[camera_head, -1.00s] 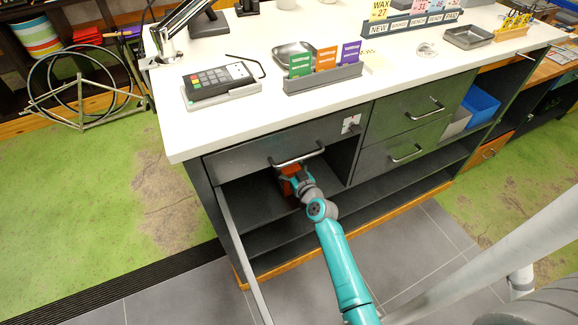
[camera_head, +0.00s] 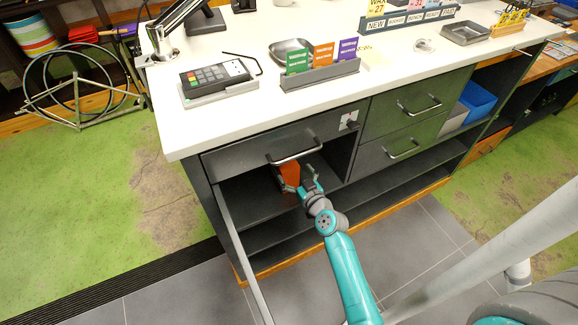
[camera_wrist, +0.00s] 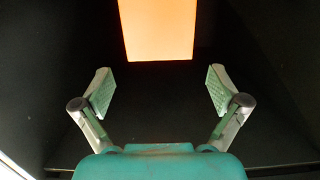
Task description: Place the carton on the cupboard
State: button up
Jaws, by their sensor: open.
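The orange carton (camera_head: 289,177) stands on the shelf inside the cupboard (camera_head: 243,194), below the top drawer. In the wrist view the carton (camera_wrist: 158,28) is at the top centre, beyond my fingertips and apart from them. My gripper (camera_head: 302,187) is at the front of the cupboard opening, just right of the carton. In the wrist view my gripper (camera_wrist: 160,90) is open, with nothing between its two fingers. The carton's upper part is partly hidden under the drawer front and handle.
The drawer handle (camera_head: 297,153) juts out just above my gripper. An open door (camera_head: 240,240) stands at the left of the opening. The white counter top (camera_head: 230,118) carries a card terminal (camera_head: 216,78) and a card rack (camera_head: 320,76). A lower shelf (camera_head: 280,232) is empty.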

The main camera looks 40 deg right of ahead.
jog(key=s+a+g, duration=0.1)
jog(key=s+a, duration=0.7)
jog(key=s, duration=0.3)
jog(key=s+a, duration=0.8)
jog(key=s, duration=0.3)
jog(key=s+a+r+n+y, duration=0.1)
jog(key=s+a+r, duration=0.3)
jog(key=s, duration=0.5)
jog(key=s+a+r+n+y, duration=0.2)
jog(key=s+a+r+y, duration=0.1)
jog(key=s+r, duration=0.5)
jog(key=shift+s+a+r, duration=0.3)
jog(key=shift+s+a, duration=0.05)
